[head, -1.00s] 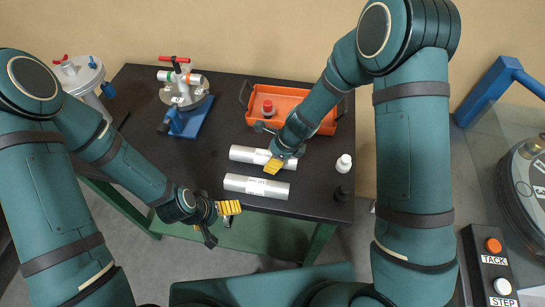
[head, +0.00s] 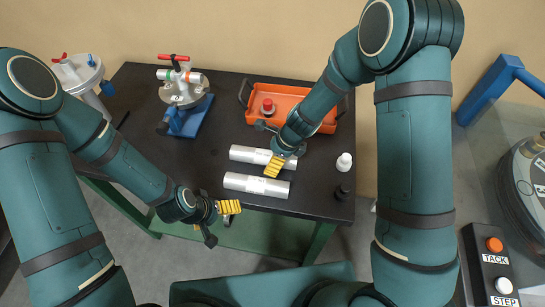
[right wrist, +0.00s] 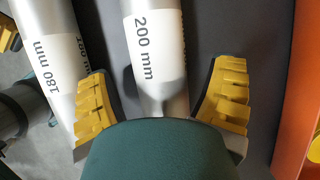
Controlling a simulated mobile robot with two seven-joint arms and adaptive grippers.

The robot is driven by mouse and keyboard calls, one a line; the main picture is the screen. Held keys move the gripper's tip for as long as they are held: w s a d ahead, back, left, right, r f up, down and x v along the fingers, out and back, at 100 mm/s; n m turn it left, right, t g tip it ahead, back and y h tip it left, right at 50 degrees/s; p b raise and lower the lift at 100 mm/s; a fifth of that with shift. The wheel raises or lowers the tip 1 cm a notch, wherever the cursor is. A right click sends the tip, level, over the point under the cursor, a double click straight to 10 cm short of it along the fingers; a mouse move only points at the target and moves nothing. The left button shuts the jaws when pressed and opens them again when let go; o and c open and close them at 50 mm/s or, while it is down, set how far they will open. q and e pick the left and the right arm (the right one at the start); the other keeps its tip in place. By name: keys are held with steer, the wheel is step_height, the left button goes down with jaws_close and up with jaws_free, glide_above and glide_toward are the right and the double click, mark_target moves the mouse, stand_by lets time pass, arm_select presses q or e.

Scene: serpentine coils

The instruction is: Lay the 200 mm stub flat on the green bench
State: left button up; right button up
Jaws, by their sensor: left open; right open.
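The 200 mm stub (head: 250,154) is a pale silver tube lying on its side on the dark top of the green-framed bench (head: 130,140). Its label reads clearly in the right wrist view (right wrist: 151,50). My right gripper (head: 274,166) is open, with its yellow fingers (right wrist: 160,98) on either side of the stub and apart from it. The gripper hides part of the stub. The 180 mm stub (head: 256,185) lies parallel in front of it, and also shows in the right wrist view (right wrist: 52,60). My left gripper (head: 220,214) is open and empty at the bench's front edge.
A clamp fixture (head: 185,100) on a blue base is at the back left. A white bottle (head: 344,162) and a dark one (head: 342,192) stand right.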

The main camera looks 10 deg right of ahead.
steer(key=v, duration=1.1)
steer(key=shift+r, duration=0.25)
